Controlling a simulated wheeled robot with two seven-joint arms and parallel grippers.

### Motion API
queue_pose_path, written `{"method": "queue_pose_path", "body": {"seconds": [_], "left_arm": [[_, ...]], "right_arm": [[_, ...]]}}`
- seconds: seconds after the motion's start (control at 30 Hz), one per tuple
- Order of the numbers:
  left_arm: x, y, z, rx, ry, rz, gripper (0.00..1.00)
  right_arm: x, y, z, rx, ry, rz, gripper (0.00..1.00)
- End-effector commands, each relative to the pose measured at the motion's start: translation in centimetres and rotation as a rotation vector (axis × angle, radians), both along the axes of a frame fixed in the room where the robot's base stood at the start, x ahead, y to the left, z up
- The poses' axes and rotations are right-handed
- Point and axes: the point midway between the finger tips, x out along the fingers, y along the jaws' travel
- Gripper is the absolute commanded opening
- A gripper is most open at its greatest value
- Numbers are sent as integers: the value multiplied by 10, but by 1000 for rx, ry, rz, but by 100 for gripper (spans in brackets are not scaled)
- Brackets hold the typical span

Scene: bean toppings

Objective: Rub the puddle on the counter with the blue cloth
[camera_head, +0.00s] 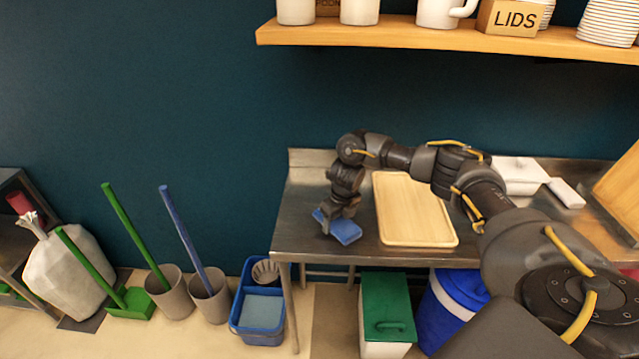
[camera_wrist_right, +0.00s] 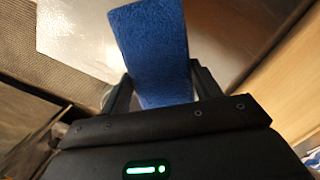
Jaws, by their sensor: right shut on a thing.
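The blue cloth (camera_head: 346,231) is at the left part of the steel counter (camera_head: 300,198), left of the wooden tray. My right gripper (camera_head: 338,217) points down and is shut on the cloth. In the right wrist view, the cloth (camera_wrist_right: 155,45) sticks out between the fingers of my right gripper (camera_wrist_right: 162,88). A pale, shiny patch (camera_wrist_right: 75,35) lies beside the cloth there; it may be the puddle, but I cannot tell for sure. No puddle stands out in the head view. Whether the cloth touches the counter is unclear. My left gripper is not in view.
The wooden tray (camera_head: 412,207) lies close to the right of the cloth. White boxes (camera_head: 520,175) stand farther right. A shelf (camera_head: 430,36) with cups hangs above. Below are a green-lidded bin (camera_head: 387,308) and a blue caddy (camera_head: 259,310). The counter's left end is clear.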

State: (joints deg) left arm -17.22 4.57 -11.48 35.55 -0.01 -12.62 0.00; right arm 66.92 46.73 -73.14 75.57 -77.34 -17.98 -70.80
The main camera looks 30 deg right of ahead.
Motion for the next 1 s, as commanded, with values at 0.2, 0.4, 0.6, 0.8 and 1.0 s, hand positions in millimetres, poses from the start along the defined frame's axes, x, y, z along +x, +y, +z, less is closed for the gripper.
{"method": "queue_pose_path", "body": {"seconds": [0.2, 0.4, 0.6, 0.8, 1.0], "left_arm": [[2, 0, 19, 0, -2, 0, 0], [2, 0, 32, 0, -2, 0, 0], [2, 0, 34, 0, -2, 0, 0], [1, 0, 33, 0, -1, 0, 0], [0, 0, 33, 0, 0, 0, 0]], "right_arm": [[1, 0, 24, 1, -2, -1, 42], [1, 1, 41, 1, -2, 0, 42], [1, 0, 44, 1, -1, 0, 42], [1, 0, 44, 1, -1, 0, 42], [1, 0, 44, 1, -2, 0, 42]]}}
